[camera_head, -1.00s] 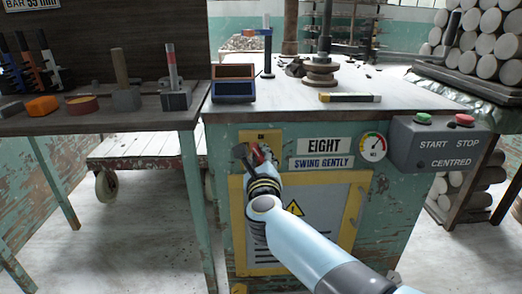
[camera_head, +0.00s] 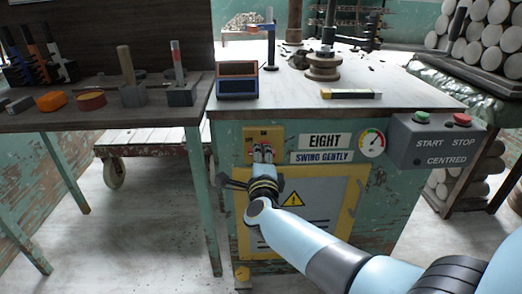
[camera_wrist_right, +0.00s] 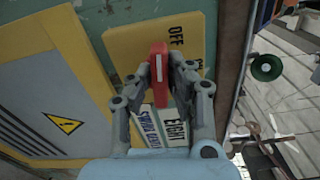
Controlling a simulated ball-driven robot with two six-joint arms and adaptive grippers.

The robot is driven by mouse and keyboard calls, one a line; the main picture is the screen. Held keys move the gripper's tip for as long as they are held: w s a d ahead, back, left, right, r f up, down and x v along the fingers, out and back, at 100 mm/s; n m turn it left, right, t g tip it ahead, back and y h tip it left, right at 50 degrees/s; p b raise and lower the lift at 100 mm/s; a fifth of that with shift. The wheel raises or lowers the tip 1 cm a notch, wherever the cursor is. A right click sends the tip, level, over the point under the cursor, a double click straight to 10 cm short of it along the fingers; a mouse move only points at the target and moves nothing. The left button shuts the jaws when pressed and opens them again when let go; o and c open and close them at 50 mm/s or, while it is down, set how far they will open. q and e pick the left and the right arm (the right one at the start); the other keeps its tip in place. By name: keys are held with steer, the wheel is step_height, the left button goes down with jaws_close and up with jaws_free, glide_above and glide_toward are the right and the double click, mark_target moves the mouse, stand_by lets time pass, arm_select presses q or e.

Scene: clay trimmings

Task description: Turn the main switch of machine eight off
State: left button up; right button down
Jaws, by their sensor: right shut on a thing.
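The main switch is on a yellow plate (camera_head: 255,133) on the upper left of machine eight's green front. My right gripper (camera_head: 263,150) reaches it from below right in the head view. In the right wrist view its fingers (camera_wrist_right: 170,68) are shut on the red switch handle (camera_wrist_right: 158,76), which has a white stripe. The handle lies roughly parallel to the text on the EIGHT label (camera_wrist_right: 177,130). OFF (camera_wrist_right: 175,35) is readable on the plate; lettering beside it is partly hidden by a finger. My left gripper is not in view.
A gauge (camera_head: 371,143) and a grey START/STOP box (camera_head: 436,142) are to the right of the switch. A yellow-framed panel (camera_head: 349,205) with a warning sign is below. A bench with tools (camera_head: 90,115) stands at left.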

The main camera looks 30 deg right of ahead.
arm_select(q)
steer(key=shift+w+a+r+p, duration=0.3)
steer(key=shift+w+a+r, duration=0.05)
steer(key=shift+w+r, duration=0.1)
arm_select(e)
steer(key=shift+a+f+n, duration=0.1)
steer(key=shift+f+n, duration=0.05)
steer(key=shift+n, duration=0.75)
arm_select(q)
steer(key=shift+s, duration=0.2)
arm_select(e)
steer(key=c, duration=1.3)
jaws_free()
steer(key=v, duration=1.2)
steer(key=shift+s, duration=0.1)
